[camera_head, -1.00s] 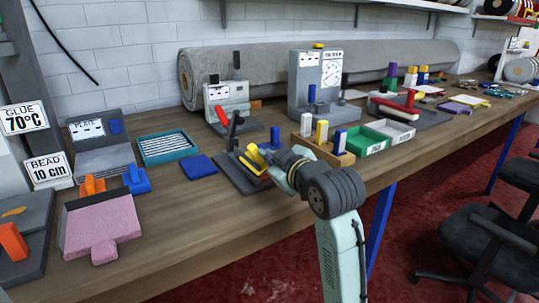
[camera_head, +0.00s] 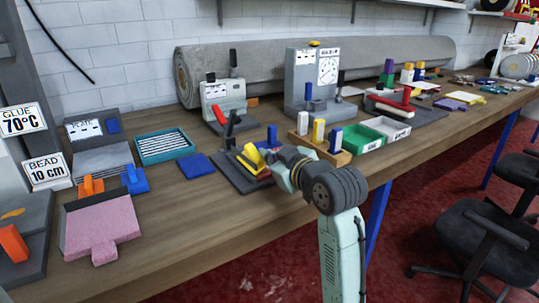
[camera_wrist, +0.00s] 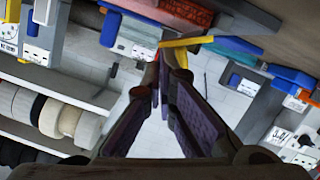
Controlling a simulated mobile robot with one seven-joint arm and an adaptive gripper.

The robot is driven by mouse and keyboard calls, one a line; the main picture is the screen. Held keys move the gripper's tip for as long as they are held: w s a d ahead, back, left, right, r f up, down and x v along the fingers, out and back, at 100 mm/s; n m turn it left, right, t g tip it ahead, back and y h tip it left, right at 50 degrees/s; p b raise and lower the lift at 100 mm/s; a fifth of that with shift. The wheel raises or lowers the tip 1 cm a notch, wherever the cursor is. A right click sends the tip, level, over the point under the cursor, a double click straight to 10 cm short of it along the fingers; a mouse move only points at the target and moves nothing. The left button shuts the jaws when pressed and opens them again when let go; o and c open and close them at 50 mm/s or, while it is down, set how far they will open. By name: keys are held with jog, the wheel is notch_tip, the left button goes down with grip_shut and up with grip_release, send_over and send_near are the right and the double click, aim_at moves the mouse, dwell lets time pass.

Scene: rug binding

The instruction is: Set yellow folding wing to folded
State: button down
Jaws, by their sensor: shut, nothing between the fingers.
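The yellow folding wing (camera_head: 253,155) sits tilted on a dark fixture base (camera_head: 233,175) on the workbench, with red and yellow parts beside it. My gripper (camera_head: 280,163) comes in low from the right, its fingers close to the wing and partly hiding that side of the fixture. In the wrist view, my gripper (camera_wrist: 162,58) has its dark fingertips together with nothing between them. A yellow bar (camera_wrist: 186,42), likely the wing, lies right at the fingertips; I cannot tell whether they touch.
A dark lever (camera_head: 230,128) stands upright behind the wing. A wooden block holder (camera_head: 340,157) and a green tray (camera_head: 362,143) are close behind my gripper. A blue pad (camera_head: 196,166) lies to the left. Bare bench (camera_head: 185,225) is free in front.

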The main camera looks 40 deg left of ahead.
jog(key=shift+w, duration=0.1)
jog(key=shift+w+d+f+m+g+p, duration=0.2)
jog(key=shift+w+f+m+g+p, duration=0.15)
jog(key=shift+m+p, duration=0.55)
jog(key=shift+w+d+f+m+g+p, duration=0.1)
jog(key=shift+w+f+m+g+p, duration=0.2)
jog(key=shift+m+p, duration=0.3)
jog(key=shift+f+m, duration=0.15)
jog(key=shift+m, duration=0.15)
